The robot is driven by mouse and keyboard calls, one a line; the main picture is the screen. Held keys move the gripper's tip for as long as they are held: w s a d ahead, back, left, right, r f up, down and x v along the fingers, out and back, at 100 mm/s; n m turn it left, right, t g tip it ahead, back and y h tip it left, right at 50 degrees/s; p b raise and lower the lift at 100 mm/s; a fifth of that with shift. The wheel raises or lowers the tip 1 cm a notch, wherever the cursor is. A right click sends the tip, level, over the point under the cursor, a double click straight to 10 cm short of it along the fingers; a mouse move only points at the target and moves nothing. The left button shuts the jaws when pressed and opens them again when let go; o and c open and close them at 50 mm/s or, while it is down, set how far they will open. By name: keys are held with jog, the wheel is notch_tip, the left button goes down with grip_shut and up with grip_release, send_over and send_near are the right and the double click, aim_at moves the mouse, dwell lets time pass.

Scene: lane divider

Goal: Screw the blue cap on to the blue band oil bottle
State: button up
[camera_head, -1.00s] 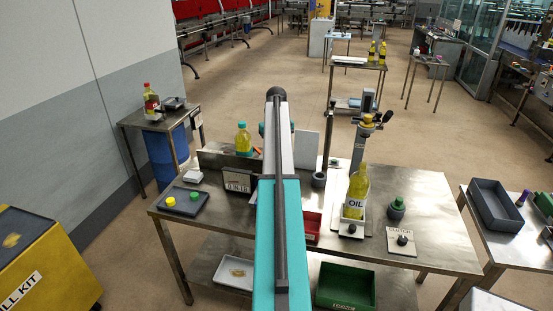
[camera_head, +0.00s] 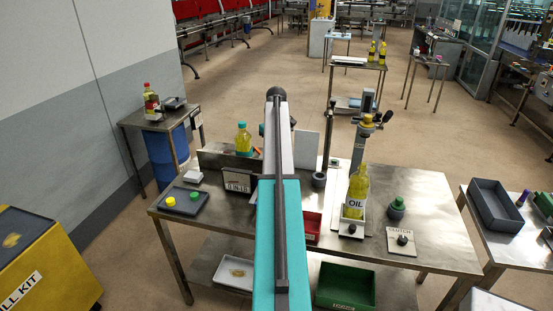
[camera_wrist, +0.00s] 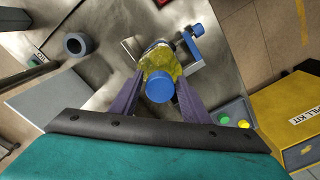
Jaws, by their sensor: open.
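In the wrist view a yellow oil bottle (camera_wrist: 162,62) is seen from above between my fingers. The blue cap (camera_wrist: 159,88) shows as a round blue top in line with the bottle's mouth. I cannot tell how far it is seated, and no blue band is discernible. In the head view my arm hides this bottle, cap and gripper.
An oil bottle (camera_head: 357,190) stands in the press-like station on the right. A tray (camera_head: 184,209) holds a yellow and a green cap. A green-topped cup (camera_head: 396,209) stands right; a blue-handled fixture (camera_wrist: 196,33) adjoins the bottle.

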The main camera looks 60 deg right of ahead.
jog(key=shift+n, duration=0.4)
jog(key=shift+n, duration=0.9)
jog(key=shift+c, duration=0.3)
jog(key=c, duration=0.6)
jog(key=shift+m, duration=0.3)
jog(key=shift+m, duration=0.6)
jog(key=shift+m, duration=0.3)
